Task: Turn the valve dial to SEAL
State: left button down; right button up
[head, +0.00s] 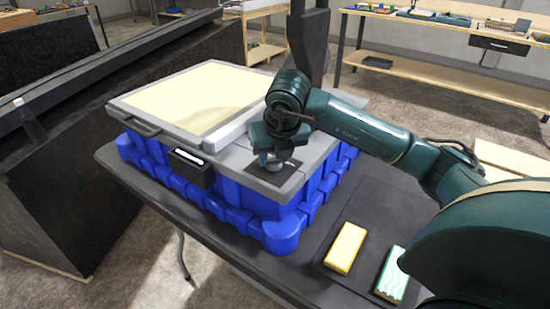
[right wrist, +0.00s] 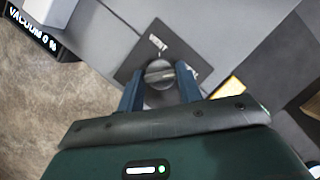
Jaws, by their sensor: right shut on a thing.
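The valve dial (right wrist: 159,74) is a round dark grey knob with a ridge across it, on a dark square plate. In the right wrist view the label VENT shows above it, and a second label at its right is mostly hidden. In the head view the dial (head: 272,164) sits at the console's front right corner, partly under my gripper. My right gripper (right wrist: 160,90) points down over the plate, its two blue fingers shut on the dial from both sides. The console (head: 225,150) has a pale yellow top panel and a blue base. My left gripper is not in view.
A small black display (head: 191,168) hangs on the console's front; in the right wrist view it reads VACUUM 0 %. A yellow block (head: 346,248) and a green-and-white block (head: 393,275) lie on the dark table (head: 300,270) at right. Shelves stand behind.

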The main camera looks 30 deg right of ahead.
jog(key=shift+m, duration=0.4)
jog(key=shift+h, duration=0.3)
jog(key=shift+m, duration=0.4)
jog(key=o, duration=1)
jog(key=p+v, duration=0.1)
jog(key=v, duration=1.2)
jog(key=shift+w+r, duration=0.1)
jog(key=shift+r, duration=0.05)
